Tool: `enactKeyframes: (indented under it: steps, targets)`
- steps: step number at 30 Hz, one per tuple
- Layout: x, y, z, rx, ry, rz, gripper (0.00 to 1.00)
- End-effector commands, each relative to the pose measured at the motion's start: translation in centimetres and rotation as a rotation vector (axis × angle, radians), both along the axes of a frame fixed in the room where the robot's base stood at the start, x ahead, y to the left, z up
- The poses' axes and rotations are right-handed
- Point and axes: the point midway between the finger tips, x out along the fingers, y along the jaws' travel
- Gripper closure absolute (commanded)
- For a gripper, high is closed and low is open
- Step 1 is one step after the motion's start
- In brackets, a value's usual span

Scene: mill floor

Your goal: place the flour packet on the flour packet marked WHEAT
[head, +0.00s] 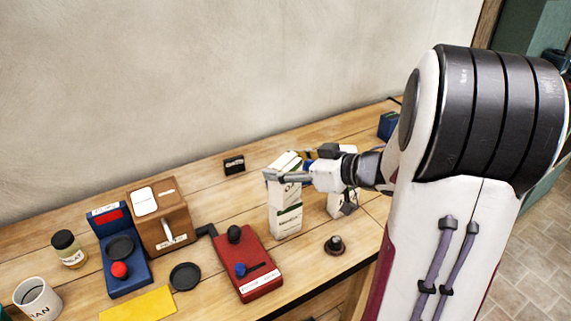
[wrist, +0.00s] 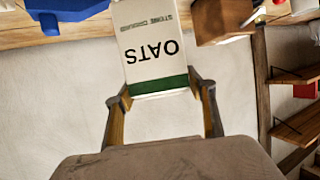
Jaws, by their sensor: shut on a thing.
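The wrist view shows this packet (wrist: 150,45) between the fingers (wrist: 160,95), marked OATS. I cannot tell whether the two touch, and the lower packet's label is too small to read. Another white packet (head: 338,206) stands to the right, partly hidden behind my gripper and arm.
A wooden box (head: 173,205), blue scale (head: 130,275), jar (head: 70,252) and BRAN mug (head: 37,298) stand further left. The wall rises behind.

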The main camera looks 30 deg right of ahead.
Motion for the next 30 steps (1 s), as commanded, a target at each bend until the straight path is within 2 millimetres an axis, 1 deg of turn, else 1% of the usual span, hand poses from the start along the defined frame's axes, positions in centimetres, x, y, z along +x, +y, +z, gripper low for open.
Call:
enactKeyframes:
  steps: [5, 11, 12, 13, 14, 24, 30]
  targets:
    - [0.03, -0.01, 0.11, 0.000, -0.002, 0.000, 0.95]
    - [0.02, 0.01, -0.21, 0.002, -0.001, 0.000, 0.95]
    - [-0.01, 0.01, -0.28, 0.001, 0.000, 0.000, 0.37]
    - [-0.01, 0.01, -0.27, 0.001, 0.000, 0.000, 0.30]
    - [-0.01, 0.01, -0.27, 0.001, 0.000, 0.000, 0.28]
    - [0.00, 0.00, -0.23, 0.000, 0.000, 0.000, 0.28]
    - [-0.18, -0.13, 0.16, 0.000, -0.001, -0.002, 0.28]
